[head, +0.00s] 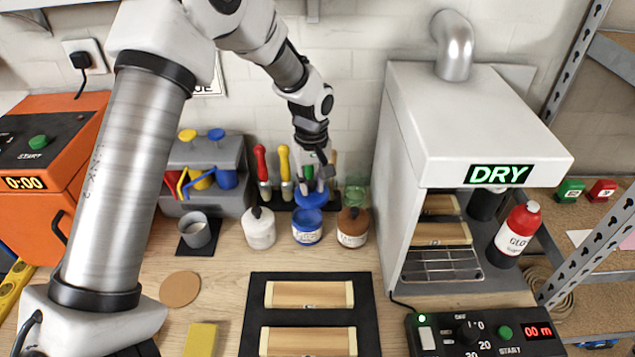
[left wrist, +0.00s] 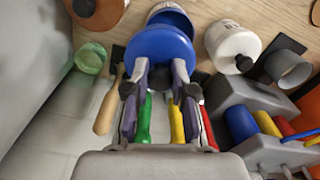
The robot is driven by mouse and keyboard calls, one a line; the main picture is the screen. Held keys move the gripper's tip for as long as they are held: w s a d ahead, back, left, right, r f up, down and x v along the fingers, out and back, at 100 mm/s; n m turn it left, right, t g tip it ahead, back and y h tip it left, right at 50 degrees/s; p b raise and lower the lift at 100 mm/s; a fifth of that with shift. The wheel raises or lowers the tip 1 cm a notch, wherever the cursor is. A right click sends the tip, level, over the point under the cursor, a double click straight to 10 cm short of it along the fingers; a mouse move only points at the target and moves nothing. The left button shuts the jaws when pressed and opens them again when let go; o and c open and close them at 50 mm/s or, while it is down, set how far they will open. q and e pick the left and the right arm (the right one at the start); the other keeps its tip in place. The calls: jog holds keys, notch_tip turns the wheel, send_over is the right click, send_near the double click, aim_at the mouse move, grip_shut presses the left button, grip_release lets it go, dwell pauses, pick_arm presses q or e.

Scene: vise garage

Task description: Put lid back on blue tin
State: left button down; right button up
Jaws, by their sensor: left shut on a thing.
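The blue tin (head: 307,232) stands on the bench between a white tin and a brown tin. It is open at the top, and its dark inside shows in the left wrist view (left wrist: 172,15). My left gripper (head: 315,183) comes down from above and behind the tin. It is shut on the blue lid (head: 311,200), which it holds apart from the tin, above its back part. In the left wrist view the blue lid (left wrist: 160,48) sits at the fingertips and overlaps part of the tin's mouth. My right gripper is not in view.
The white tin (head: 259,230) and brown tin (head: 353,228) stand close on either side, lids on. The drying cabinet (head: 455,120) is right. A black mat (head: 310,315) with wooden pieces lies in front.

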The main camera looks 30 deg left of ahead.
pick_arm(q)
jog(key=shift+w+a+r+p, duration=0.1)
jog(key=shift+w+r+p, duration=0.1)
jog(key=shift+r+p, duration=0.3)
jog(key=shift+s+a+f+p, duration=0.2)
jog(key=shift+s+f+p, duration=0.2)
jog(key=shift+s+p, duration=0.3)
jog(key=shift+s+a+f, duration=0.1)
jog(key=shift+s, duration=0.2)
jog(key=shift+s+f+b, duration=0.15)
jog(key=shift+f+b, duration=0.1)
jog(key=shift+b, duration=0.15)
jog(key=f+b, duration=0.1)
jog(key=f, duration=0.1)
jog(key=w+f+b, duration=0.1)
jog(key=f+b, duration=0.1)
jog(key=shift+f+b, duration=0.1)
jog(key=shift+b, duration=0.2)
jog(key=shift+s+f+b, duration=0.25)
jog(key=shift+f+b, duration=0.1)
jog(key=shift+f, duration=0.4)
jog(key=shift+w+f, duration=0.1)
jog(key=shift+f, duration=0.05)
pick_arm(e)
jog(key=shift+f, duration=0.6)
pick_arm(q)
jog(key=shift+p, duration=0.55)
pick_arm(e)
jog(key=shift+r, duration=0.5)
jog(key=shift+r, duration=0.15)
